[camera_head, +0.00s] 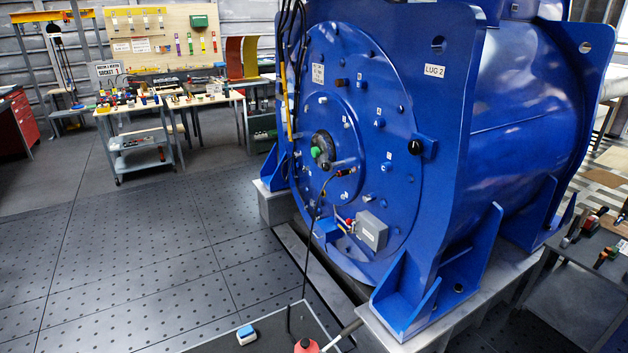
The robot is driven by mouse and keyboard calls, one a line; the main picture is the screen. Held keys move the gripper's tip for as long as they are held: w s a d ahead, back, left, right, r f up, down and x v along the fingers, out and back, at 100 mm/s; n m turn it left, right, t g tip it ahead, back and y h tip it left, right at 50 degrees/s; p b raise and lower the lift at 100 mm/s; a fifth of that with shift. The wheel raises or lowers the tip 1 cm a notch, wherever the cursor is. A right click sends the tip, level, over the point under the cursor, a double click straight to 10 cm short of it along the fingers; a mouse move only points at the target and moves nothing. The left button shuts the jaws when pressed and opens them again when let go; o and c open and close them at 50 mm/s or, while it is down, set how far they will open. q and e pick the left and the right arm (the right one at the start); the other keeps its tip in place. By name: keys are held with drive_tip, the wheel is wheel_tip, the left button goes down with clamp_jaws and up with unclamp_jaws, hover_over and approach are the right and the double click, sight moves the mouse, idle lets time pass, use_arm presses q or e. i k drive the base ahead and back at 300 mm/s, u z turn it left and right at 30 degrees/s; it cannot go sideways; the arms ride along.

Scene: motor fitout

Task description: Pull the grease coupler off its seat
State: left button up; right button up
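The big blue motor (380,110) fills the middle and right, its round end face turned toward the left. A thin dark hose (306,250) rises from the bottom edge to the lower part of the face. Its upper end bends right to a small coupler-like fitting (345,171) with a reddish part, which appears to sit against the face below the hub. It is too small to tell exactly how it is seated. A red-topped object (306,346) stands at the hose's lower end, partly cut off. Neither of my grippers is in view.
A green knob (315,152) sits at the hub, and a grey box (370,231) is mounted lower on the face. A blue-and-white block (246,335) lies on a dark surface in front. A grey cart (140,145) and workbenches stand behind. The floor at left is clear.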

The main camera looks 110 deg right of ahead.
sight(347, 171)
drive_tip(key=i, duration=2.35)
drive_tip(key=z, duration=3.1)
drive_tip(key=i, duration=4.55)
drive_tip(key=z, duration=0.4)
